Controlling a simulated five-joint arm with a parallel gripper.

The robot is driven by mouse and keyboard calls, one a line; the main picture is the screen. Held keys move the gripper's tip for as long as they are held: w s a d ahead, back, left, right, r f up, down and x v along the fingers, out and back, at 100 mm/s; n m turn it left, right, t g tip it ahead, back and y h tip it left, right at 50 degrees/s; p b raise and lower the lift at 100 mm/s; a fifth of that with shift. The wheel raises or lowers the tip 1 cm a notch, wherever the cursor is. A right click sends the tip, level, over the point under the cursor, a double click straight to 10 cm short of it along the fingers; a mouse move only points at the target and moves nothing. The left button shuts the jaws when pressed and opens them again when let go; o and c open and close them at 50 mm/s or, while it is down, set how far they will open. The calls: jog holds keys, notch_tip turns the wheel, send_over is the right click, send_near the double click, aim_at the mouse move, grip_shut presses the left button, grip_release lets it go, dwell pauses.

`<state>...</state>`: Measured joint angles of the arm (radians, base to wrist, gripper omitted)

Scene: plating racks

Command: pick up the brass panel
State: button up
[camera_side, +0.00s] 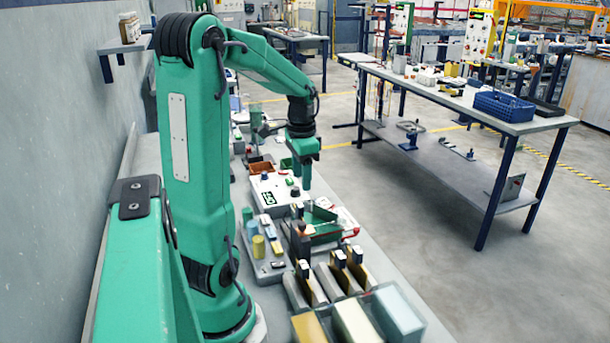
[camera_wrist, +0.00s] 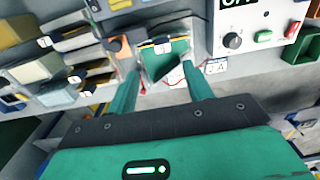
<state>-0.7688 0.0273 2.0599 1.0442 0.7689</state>
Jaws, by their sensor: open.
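Several upright panels with white clips stand side by side in the rack (camera_side: 318,290) at the front of the bench in the side view. A brass-coloured panel (camera_side: 357,272) is among them; which one is the task's panel I cannot tell. In the wrist view, the panels with brass faces (camera_wrist: 93,82) lie left of my fingers. My gripper (camera_side: 304,184) points down above the bench, behind the rack and apart from it. In the wrist view, my gripper (camera_wrist: 162,78) is open, with a green piece with a white-labelled top strip (camera_wrist: 166,62) showing between the fingers.
A white control box (camera_side: 268,200) with a display and knob stands close to my gripper. Yellow, white and pale blue blocks (camera_side: 397,308) sit at the near end. Small cylinders (camera_side: 258,246) stand left of the rack. A blue basket (camera_side: 503,105) is on another table.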

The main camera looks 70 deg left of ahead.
aim_at(299, 204)
jog(key=shift+s+a+f, duration=0.15)
jog(key=shift+a+f, duration=0.05)
jog(key=shift+a, duration=0.15)
jog(key=shift+s+f, duration=0.1)
jog(key=shift+f, duration=3.8)
grip_shut()
